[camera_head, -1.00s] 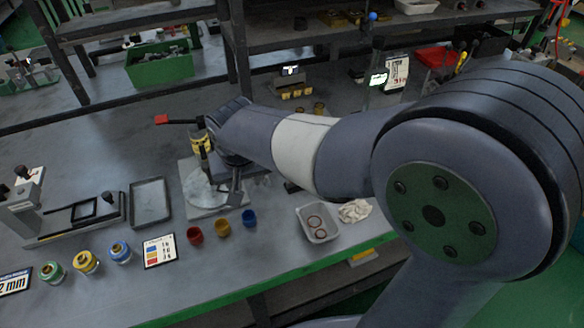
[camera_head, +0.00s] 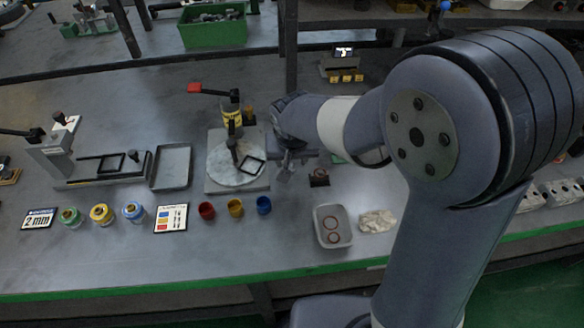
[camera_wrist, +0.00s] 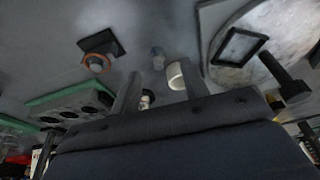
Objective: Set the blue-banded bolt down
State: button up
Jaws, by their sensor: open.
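My gripper (camera_head: 292,160) is just right of the round-plate fixture (camera_head: 222,185) in the head view, low over the bench. In the wrist view my gripper (camera_wrist: 160,75) has its two fingers apart. A small blue-grey upright piece (camera_wrist: 158,58), probably the blue-banded bolt, shows beyond and between the fingertips, and I see no finger touching it. Its band and its lower end are too blurred to make out. A pale rounded piece (camera_wrist: 175,76) shows at the right finger; I cannot tell what it is. I cannot pick out the bolt in the head view.
A dark square with an orange ring (camera_wrist: 96,63) lies left of the fingers. A block with dark holes (camera_wrist: 78,105) is further left.

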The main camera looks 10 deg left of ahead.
aim_at(292, 165)
jog(key=x, duration=0.3)
jog(key=shift+d+f, duration=0.1)
grip_shut()
dwell(0.4)
